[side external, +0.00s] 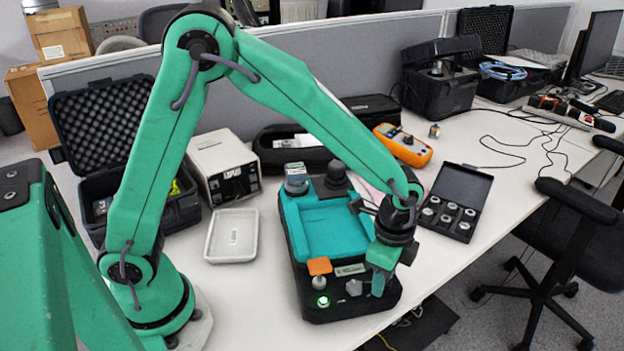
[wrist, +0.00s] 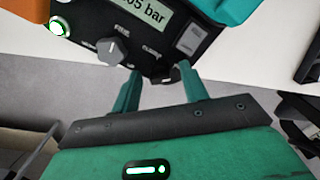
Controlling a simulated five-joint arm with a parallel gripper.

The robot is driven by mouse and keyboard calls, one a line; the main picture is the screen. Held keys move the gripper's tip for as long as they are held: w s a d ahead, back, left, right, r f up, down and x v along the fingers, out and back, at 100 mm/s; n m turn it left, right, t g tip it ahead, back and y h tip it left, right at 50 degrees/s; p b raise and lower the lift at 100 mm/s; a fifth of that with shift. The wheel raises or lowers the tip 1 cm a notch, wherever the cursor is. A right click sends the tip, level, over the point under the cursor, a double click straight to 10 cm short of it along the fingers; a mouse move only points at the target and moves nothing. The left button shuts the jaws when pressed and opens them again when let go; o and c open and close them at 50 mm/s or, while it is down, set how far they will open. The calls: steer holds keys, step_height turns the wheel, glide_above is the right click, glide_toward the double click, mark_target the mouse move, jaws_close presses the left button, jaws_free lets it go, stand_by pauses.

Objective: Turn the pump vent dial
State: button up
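The pump has a teal top (side external: 332,229) and a black front panel. A small grey dial (side external: 353,287) sits on that panel, and it also shows in the wrist view (wrist: 113,50) with a pointed grip and printed labels around it, too small to read surely. My gripper (side external: 379,284) is at the panel's right end, to the right of the dial. In the wrist view my gripper (wrist: 161,80) has its two teal fingers apart with nothing held; the dial lies outside them, up and left. A black part of the pump's lower edge shows between the fingertips.
The panel also carries a display (wrist: 141,12) ending in "05 bar", a green-lit button (side external: 323,301), an orange cap (side external: 319,266) and a grey switch (wrist: 190,40). A case of metal weights (side external: 476,181) stands right, a white tray (side external: 232,236) left. Table is bare in front of the tray.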

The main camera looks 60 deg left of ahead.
stand_by(0.3)
steer(key=shift+r, duration=3.85)
steer(key=shift+a+r, duration=0.1)
steer(key=s+a+r+n+t, duration=0.2)
steer(key=s+a+r+n, duration=0.3)
steer(key=a, duration=0.4)
steer(key=s+a+r+n+t, duration=0.3)
steer(key=s+a+r+n, duration=0.2)
steer(key=s+a+n, duration=0.3)
steer(key=shift+s+a+r+n+t, duration=0.3)
steer(key=shift+s+a, duration=0.15)
steer(key=shift+s, duration=0.8)
